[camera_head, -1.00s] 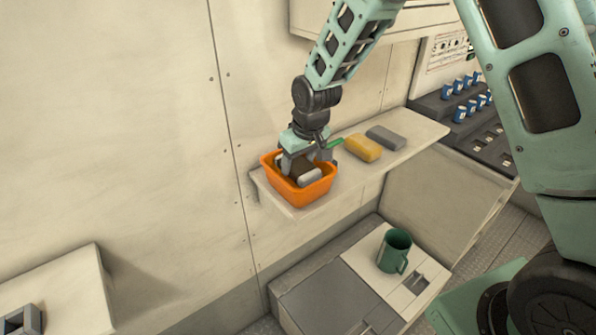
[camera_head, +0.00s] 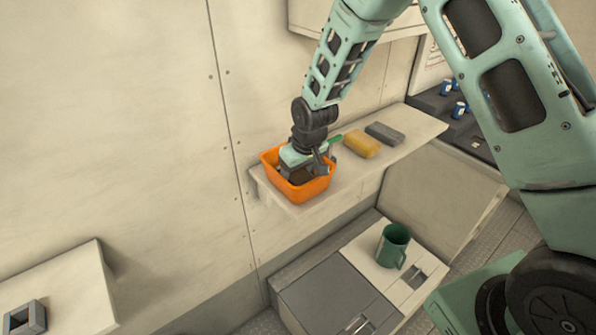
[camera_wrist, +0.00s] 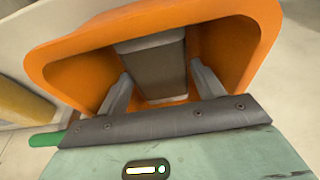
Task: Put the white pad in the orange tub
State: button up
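The orange tub (camera_head: 305,191) sits at the near left end of a pale shelf. My gripper (camera_wrist: 160,72) points down into it, and the rim hides part of the fingers in the head view. In the wrist view a pale pad (camera_wrist: 158,70), shaded grey-brown, lies between the two fingers, inside the tub's walls. The fingers are close to its sides; whether they touch it is unclear. In the head view the pad is mostly hidden by my gripper and the rim.
A yellow sponge (camera_head: 361,144) and a grey block (camera_head: 384,133) lie further along the shelf (camera_head: 413,128). A green mug (camera_head: 393,246) stands on the lower locker. A wall is close behind the tub. A cabinet overhangs the shelf at the top.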

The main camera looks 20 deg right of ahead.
jog(key=a+b+v, duration=0.1)
jog(key=b+v, duration=0.1)
jog(key=v, duration=1)
jog(key=s+a+r+n+g, duration=0.1)
jog(key=s+a+r, duration=0.15)
jog(key=s, duration=0.65)
jog(key=s+a+r+n+g, duration=0.1)
jog(key=s+a, duration=0.3)
jog(key=s, duration=0.4)
jog(key=s+n, duration=0.2)
jog(key=s, duration=1.1)
jog(key=shift+s+f+g+b, duration=0.25)
jog(key=shift+s+g+b, duration=0.05)
jog(key=shift+g+b, duration=0.1)
jog(key=shift+d, duration=0.1)
